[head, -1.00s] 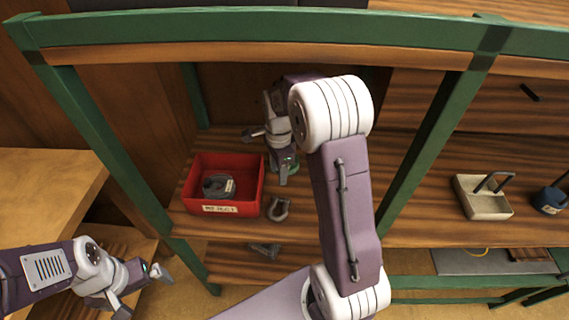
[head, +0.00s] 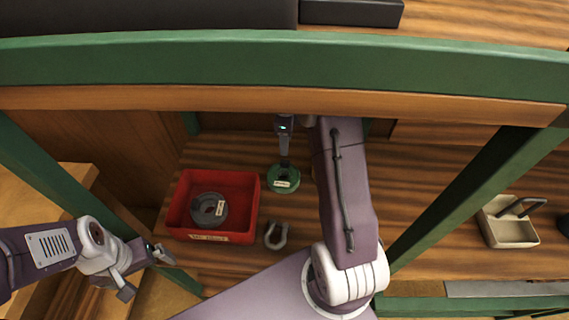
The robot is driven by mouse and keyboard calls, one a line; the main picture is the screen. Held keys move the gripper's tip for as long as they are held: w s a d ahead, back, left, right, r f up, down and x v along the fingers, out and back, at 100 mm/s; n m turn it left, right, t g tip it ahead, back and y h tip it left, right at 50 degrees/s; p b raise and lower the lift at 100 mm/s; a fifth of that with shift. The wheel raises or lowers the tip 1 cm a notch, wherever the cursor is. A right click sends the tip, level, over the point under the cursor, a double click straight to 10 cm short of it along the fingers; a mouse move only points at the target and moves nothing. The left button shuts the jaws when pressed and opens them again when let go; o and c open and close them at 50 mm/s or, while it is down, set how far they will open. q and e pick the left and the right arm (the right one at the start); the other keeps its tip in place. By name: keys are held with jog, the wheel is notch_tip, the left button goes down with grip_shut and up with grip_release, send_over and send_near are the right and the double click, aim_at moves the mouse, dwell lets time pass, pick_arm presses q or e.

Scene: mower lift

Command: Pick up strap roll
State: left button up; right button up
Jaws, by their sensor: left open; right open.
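A green strap roll (head: 284,180) with a pale tag lies flat on the wooden shelf, right of the red bin. A grey roll (head: 208,210) with a similar tag lies inside the bin. My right gripper (head: 284,152) is open and reaches in under the rack's beam. One dark finger shows just above the far side of the green roll; I cannot tell whether it touches. My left gripper (head: 146,272) is open and empty at the lower left, outside the bin.
The red bin (head: 181,205) has a label on its front. A grey shackle (head: 276,236) lies between the bin and my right arm. The green beam (head: 200,62) crosses above the shelf.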

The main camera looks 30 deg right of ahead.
aim_at(285, 161)
jog(key=shift+s+a+f, duration=0.15)
jog(key=shift+s+f, duration=0.15)
jog(key=shift+f, duration=0.45)
jog(key=shift+s+a+f, duration=0.15)
jog(key=shift+s+f, duration=0.1)
jog(key=shift+f, duration=0.45)
jog(key=shift+w+d+f, duration=0.2)
jog(key=shift+w+f, duration=0.1)
jog(key=shift+f, duration=0.25)
notch_tip(285, 161, down, 5)
jog(key=shift+w+r, duration=0.1)
jog(key=shift+r, duration=0.05)
grip_shut()
jog(key=shift+r, duration=0.1)
